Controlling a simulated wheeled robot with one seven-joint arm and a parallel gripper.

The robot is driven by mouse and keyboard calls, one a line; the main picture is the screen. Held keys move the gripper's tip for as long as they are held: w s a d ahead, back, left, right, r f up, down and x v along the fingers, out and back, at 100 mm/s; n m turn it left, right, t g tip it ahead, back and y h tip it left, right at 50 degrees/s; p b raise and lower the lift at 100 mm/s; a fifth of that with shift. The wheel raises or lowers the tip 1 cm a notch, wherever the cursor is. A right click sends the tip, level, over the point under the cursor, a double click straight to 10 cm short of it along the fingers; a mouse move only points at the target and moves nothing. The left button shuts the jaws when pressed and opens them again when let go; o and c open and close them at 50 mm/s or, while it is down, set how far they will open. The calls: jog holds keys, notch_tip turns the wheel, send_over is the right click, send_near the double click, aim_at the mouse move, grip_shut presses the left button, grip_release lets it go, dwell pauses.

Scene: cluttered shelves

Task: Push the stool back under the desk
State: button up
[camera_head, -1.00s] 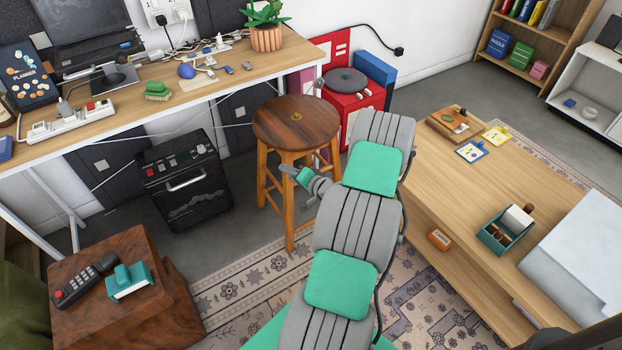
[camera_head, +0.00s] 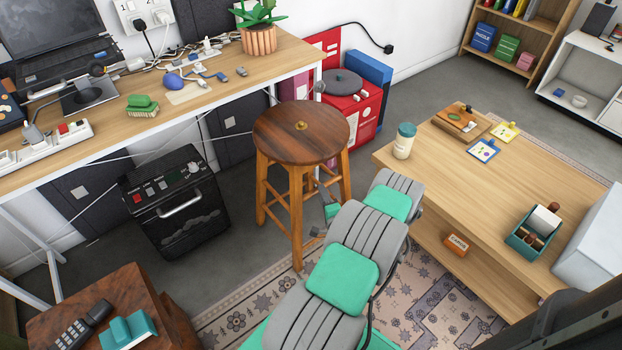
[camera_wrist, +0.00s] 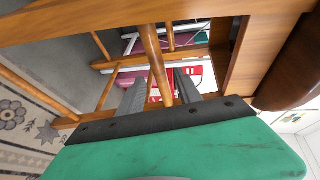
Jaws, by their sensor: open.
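The wooden stool (camera_head: 300,132) has a round dark seat and lighter orange-brown legs. It stands upright on the floor in front of the desk (camera_head: 285,60), near its right end, with the seat outside the desk's front edge. My gripper is low beside the stool's legs, partly hidden by my arm in the head view. In the wrist view my gripper (camera_wrist: 158,92) is open, its two grey fingers apart. A wooden rung (camera_wrist: 152,55) of the stool crosses the gap between them. I cannot tell whether the fingers touch it.
A black amplifier (camera_head: 175,200) stands left of the stool. A low wooden table (camera_head: 540,180) with a jar (camera_head: 404,141) is on the right. A patterned rug (camera_head: 235,310) lies in front.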

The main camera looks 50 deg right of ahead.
jog(key=b+x, duration=0.1)
jog(key=x, duration=0.6)
jog(key=shift+d+b, duration=0.3)
jog(key=shift+d, duration=0.1)
grip_shut()
dwell(0.9)
